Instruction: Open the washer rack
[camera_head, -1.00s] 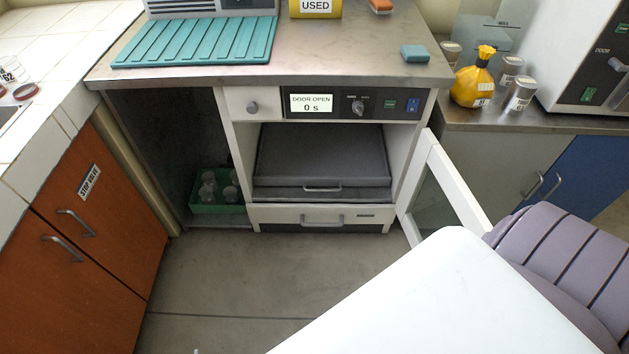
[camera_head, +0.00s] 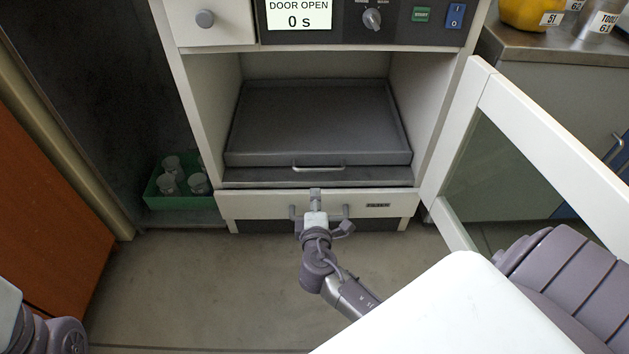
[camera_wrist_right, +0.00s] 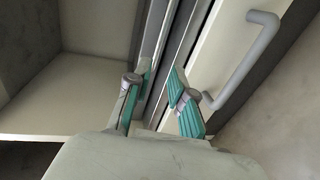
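The washer rack (camera_head: 310,115) is a dark grey tray inside the open washer, with a thin handle (camera_head: 318,168) on its front edge. My right gripper (camera_head: 315,192) is just in front of and below that handle, above the lower drawer's handle (camera_head: 346,213). In the right wrist view my right gripper (camera_wrist_right: 158,88) has its green-padded fingers apart, pointing at the rack's front edge. I cannot see the rack handle clearly between them. The drawer handle (camera_wrist_right: 247,65) shows beside the fingers, apart from them. My left gripper is out of view.
The washer's glass door (camera_head: 540,140) stands open to the right. The panel display (camera_head: 299,14) reads "DOOR OPEN 0 s". A green crate (camera_head: 175,204) with several glass vessels stands left of the washer. An orange cabinet (camera_head: 55,220) is at the far left. The floor in front is clear.

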